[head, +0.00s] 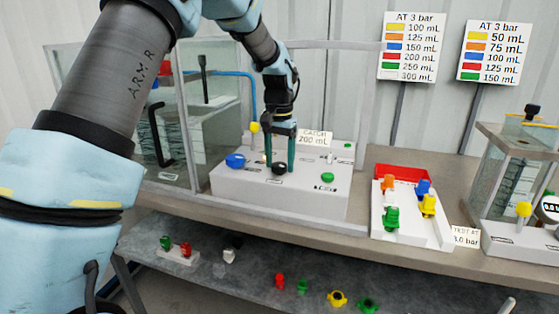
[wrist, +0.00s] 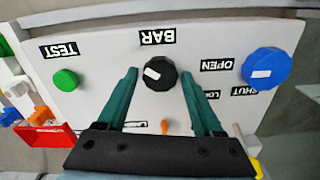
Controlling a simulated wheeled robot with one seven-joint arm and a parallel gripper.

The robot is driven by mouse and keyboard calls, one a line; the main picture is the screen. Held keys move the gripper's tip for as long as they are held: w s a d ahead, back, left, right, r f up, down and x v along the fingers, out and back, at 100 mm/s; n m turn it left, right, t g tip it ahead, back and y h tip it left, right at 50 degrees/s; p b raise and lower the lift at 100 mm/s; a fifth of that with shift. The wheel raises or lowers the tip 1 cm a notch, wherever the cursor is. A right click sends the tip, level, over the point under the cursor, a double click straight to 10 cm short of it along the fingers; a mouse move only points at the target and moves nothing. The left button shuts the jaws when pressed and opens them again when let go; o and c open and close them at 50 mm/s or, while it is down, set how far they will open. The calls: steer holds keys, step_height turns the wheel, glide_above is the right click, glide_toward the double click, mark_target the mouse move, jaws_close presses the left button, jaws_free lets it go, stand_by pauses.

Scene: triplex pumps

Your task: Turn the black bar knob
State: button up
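The black bar knob (wrist: 157,73) is a round, ridged knob with a white mark, on the white panel beside the label "BAR" (wrist: 156,36). In the head view the knob (head: 279,169) sits on top of the white box (head: 270,195), below my gripper. My gripper (head: 279,168) points down at it with its fingers apart. In the wrist view the two green fingers of my gripper (wrist: 158,80) are open, one on each side of the knob, with gaps showing between fingers and knob. Whether the fingertips reach down to the panel I cannot tell.
On the same panel are a blue knob (wrist: 265,68) by "OPEN" and "SHUT", and a green button (wrist: 66,80) by "TEST". A red tray (head: 403,172) and a white rack (head: 409,222) with coloured plugs stand right. A glass tank (head: 180,125) stands behind left.

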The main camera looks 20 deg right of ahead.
jaws_close()
stand_by(0.3)
steer(key=shift+m, duration=0.3)
steer(key=m+p, duration=0.1)
steer(key=m, duration=0.2)
steer(key=shift+r, duration=0.1)
steer(key=m+p, duration=0.1)
steer(key=m, duration=0.3)
steer(key=shift+p, duration=0.35)
steer(key=m+p, duration=0.1)
steer(key=m, duration=0.2)
steer(key=shift+m, duration=0.3)
steer(key=shift+s+d+m+p, duration=0.1)
steer(key=shift+m+p, duration=0.75)
steer(key=shift+m, duration=0.95)
